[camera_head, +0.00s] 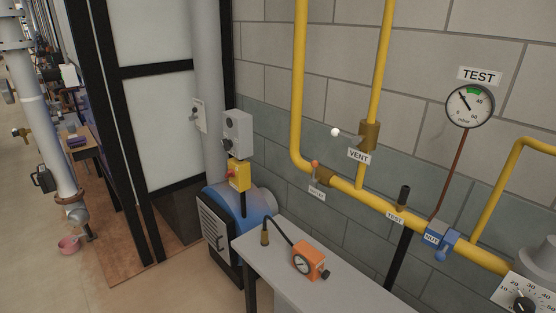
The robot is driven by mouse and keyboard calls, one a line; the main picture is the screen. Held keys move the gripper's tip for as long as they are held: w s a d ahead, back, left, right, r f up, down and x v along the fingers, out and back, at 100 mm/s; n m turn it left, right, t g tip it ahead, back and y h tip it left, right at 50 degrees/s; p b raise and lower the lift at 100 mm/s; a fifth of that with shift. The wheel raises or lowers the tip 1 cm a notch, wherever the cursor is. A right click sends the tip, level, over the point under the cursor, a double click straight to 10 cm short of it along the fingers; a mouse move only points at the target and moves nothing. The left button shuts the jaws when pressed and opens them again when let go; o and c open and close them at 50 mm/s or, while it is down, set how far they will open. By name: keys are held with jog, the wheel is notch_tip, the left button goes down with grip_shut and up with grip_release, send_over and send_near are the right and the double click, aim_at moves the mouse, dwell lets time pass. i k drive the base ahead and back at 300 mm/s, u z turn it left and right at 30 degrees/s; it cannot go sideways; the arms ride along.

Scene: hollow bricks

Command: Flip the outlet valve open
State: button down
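A yellow pipe (345,190) runs along the block wall and carries several valves. A brass valve (322,177) with an orange-tipped lever (315,164) sits on the left part of the pipe; the small label (317,194) below it is too blurred to read. I cannot tell for sure which valve is the outlet valve. A brass valve (370,134) marked VENT has a lever with a white ball end (336,132) pointing left. A blue valve (440,244) sits farther right on the pipe. My gripper is not in view.
A round gauge (469,105) marked TEST hangs on the wall at the right. A grey bench (330,283) below the pipe holds an orange handheld gauge (309,261). A blue machine (235,208) stands left of the bench. Open floor (185,283) lies at the lower left.

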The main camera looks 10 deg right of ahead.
aim_at(314, 163)
jog(key=u, duration=0.05)
jog(key=i, duration=1.55)
jog(key=z, duration=0.6)
